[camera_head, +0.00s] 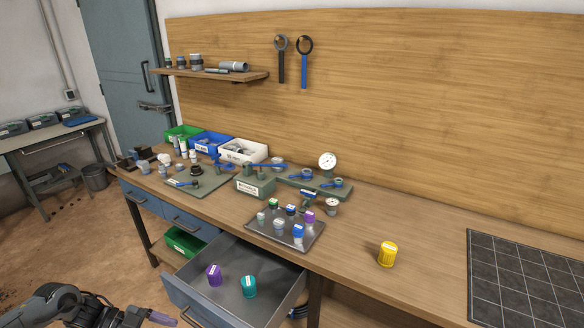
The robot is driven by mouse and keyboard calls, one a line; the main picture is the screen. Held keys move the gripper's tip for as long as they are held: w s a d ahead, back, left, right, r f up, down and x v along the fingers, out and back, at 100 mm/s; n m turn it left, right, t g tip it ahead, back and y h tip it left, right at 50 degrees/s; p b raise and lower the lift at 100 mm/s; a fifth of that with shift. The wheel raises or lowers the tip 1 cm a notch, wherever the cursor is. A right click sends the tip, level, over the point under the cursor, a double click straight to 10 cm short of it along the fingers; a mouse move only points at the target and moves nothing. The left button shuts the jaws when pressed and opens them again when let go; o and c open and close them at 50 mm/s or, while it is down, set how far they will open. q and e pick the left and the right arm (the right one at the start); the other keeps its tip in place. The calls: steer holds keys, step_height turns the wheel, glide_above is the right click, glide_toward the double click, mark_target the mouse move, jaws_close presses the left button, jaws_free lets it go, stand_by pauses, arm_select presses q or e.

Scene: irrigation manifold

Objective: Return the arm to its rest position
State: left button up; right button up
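My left arm comes in at the bottom left corner, and its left gripper (150,316) is low, in front of the open drawer (284,290) and apart from the bench. A purple-grey finger tip shows, but the rest is cut off by the frame edge, so its opening is unclear. My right arm is out of view. A purple capped part (214,275) and a teal one (249,287) stand inside the drawer. A yellow one (387,254) stands alone on the bench.
A grey tray (262,236) holds several small capped parts. Behind it are a manifold with blue-handled valves (300,177), a gauge (327,161) and green, blue and white bins (243,151). A dark tiled mat (525,280) lies at right. The bench around the yellow part is clear.

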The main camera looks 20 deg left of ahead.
arm_select(q)
steer(key=s+d+f+n+h, duration=0.1)
steer(key=s+d+f, duration=0.15)
steer(key=d, duration=0.25)
steer(key=s+d+f+t+h, duration=0.1)
steer(key=s+d+f, duration=0.15)
steer(key=d, duration=0.35)
steer(key=s+d+f+n+h, duration=0.1)
steer(key=s+d+f, duration=0.1)
steer(key=d+f, duration=0.25)
steer(key=w+d+r+n+t+y, duration=0.1)
steer(key=w+d+n+t+y, duration=0.15)
steer(key=d, duration=0.65)
steer(key=w+d+r+n+t+y, duration=0.15)
steer(key=d+y, duration=0.25)
steer(key=d, duration=0.5)
steer(key=s+a+r+n+g+y, duration=0.3)
steer(key=s+a+n+g+y, duration=0.2)
steer(key=s+a+g+y, duration=0.25)
step_height(320, 180, up, 38)
steer(key=p, duration=3.8)
steer(key=shift+s+d+f+t, duration=0.15)
steer(key=shift+s+t, duration=0.2)
steer(key=shift+s, duration=0.05)
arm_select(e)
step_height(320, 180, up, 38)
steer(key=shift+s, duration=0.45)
